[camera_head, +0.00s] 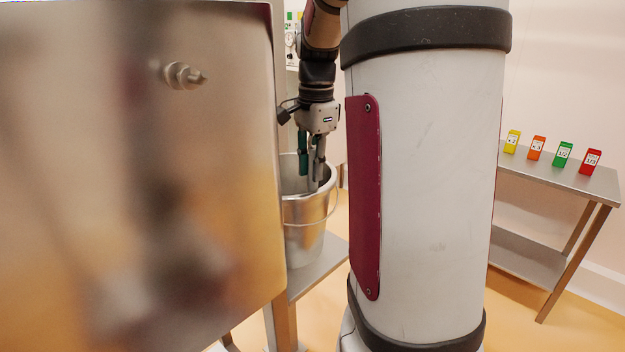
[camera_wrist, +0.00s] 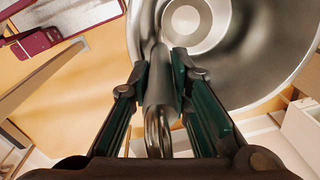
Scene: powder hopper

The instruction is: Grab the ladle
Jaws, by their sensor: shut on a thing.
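My gripper (camera_head: 312,165) points down over a metal bucket (camera_head: 304,228) that stands on a small table. In the wrist view my gripper (camera_wrist: 161,85) is shut on the metal handle of the ladle (camera_wrist: 160,98), with one dark green finger pad on each side. The handle runs from the hooked end near the camera down toward the bucket (camera_wrist: 252,85). A round metal shape, which looks like the ladle's bowl (camera_wrist: 187,22), shows inside the bucket. In the head view the ladle is mostly hidden by the fingers and the bucket wall.
A large metal panel (camera_head: 215,180) stands close on the left of the bucket. The bucket's table (camera_head: 318,268) is narrow. At the right, a metal table (camera_head: 560,175) bears several coloured labelled blocks, among them a red one (camera_head: 590,161).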

